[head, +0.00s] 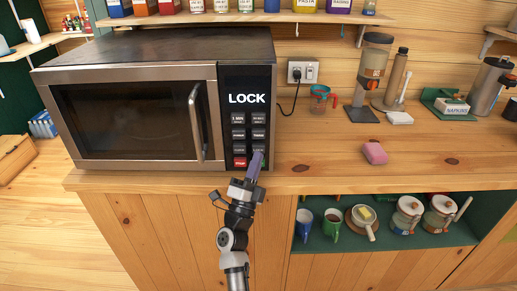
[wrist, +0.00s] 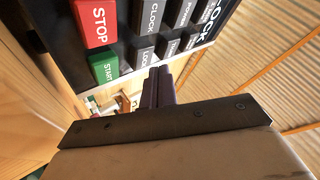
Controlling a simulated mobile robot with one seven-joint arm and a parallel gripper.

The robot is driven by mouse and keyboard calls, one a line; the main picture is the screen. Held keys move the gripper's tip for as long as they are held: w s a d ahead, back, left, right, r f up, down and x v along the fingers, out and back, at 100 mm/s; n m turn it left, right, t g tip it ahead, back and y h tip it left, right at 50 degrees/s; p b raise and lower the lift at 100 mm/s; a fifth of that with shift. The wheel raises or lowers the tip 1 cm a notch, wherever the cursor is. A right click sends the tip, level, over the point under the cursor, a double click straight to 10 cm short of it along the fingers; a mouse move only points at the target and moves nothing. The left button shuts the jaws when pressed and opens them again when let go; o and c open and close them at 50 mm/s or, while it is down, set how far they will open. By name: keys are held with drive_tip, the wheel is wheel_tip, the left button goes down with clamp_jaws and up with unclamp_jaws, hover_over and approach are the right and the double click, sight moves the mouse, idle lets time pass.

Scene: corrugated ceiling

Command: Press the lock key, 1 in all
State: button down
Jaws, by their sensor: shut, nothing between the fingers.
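The microwave (head: 140,100) stands on the wooden counter with its door shut. Its black panel at the right shows LOCK in white on the display (head: 247,98). The grey lock key (wrist: 146,56) is in the right column of keys, just above the green start key (wrist: 105,67); its lettering is partly cut off by my fingers. My gripper (head: 257,158) is shut and empty, its dark purple fingers pointing up at the lower right of the keypad. In the wrist view the fingertips (wrist: 158,72) overlap the lock key's edge. I cannot tell whether they touch it.
The red stop key (head: 239,162) lies just left of my fingers. The steel door handle (head: 195,122) sticks out left of the panel. A pink sponge (head: 375,153) lies on the counter to the right. A shelf with jars (head: 307,5) runs above.

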drive_tip(key=shift+s+p, duration=0.75)
drive_tip(key=shift+s, duration=1.8)
